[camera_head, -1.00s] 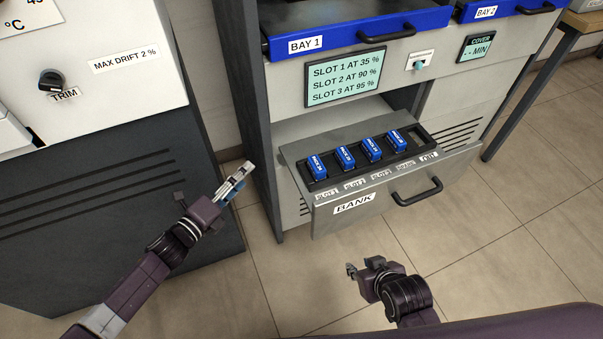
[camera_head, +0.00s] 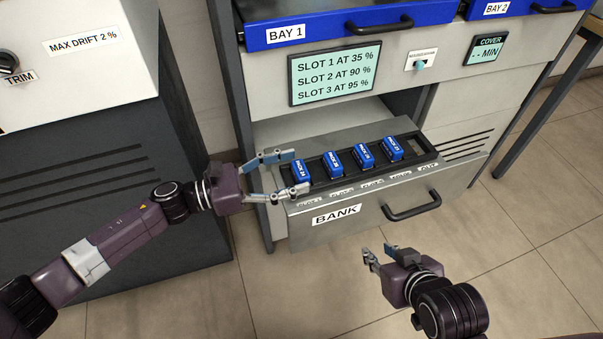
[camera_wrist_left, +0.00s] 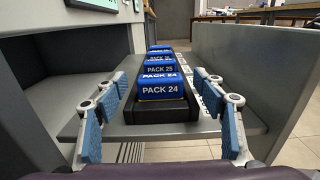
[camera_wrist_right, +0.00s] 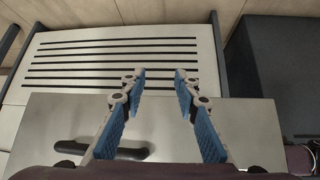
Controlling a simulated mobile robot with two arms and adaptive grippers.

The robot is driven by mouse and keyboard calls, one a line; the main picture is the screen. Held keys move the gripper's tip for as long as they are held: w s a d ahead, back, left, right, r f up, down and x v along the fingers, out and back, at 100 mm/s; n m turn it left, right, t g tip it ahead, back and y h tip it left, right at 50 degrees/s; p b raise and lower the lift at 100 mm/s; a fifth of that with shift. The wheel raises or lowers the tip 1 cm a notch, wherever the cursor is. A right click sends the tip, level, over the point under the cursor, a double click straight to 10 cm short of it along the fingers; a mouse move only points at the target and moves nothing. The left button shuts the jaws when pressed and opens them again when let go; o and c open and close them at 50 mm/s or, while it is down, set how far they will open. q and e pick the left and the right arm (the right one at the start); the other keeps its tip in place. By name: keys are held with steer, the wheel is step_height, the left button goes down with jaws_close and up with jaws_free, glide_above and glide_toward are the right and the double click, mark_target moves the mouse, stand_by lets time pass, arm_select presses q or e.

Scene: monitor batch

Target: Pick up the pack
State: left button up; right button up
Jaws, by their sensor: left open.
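Several blue packs sit in a row in the black slotted rack of the open BANK drawer (camera_head: 385,213). The nearest, PACK 24 (camera_head: 301,175), is at the left end and fills the middle of the left wrist view (camera_wrist_left: 160,91). PACK 25 (camera_head: 332,162) sits beside it; two more packs (camera_head: 363,155) (camera_head: 392,148) follow to the right. My left gripper (camera_head: 298,171) is open, its fingers on either side of PACK 24, apparently without touching it. My right gripper (camera_head: 378,252) is open and empty in front of the drawer.
The screen (camera_head: 335,73) reads slot 1 at 35 %, slot 2 at 90 %, slot 3 at 95 %. The drawer's front wall (camera_wrist_left: 245,75) stands right of the left fingers. BAY 1 drawer (camera_head: 345,22) is above. Floor before the drawer is clear.

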arm_select(q)
steer(key=shift+x, duration=1.2)
steer(key=c, duration=1.3)
steer(key=shift+r, duration=0.1)
steer(key=shift+c, duration=0.2)
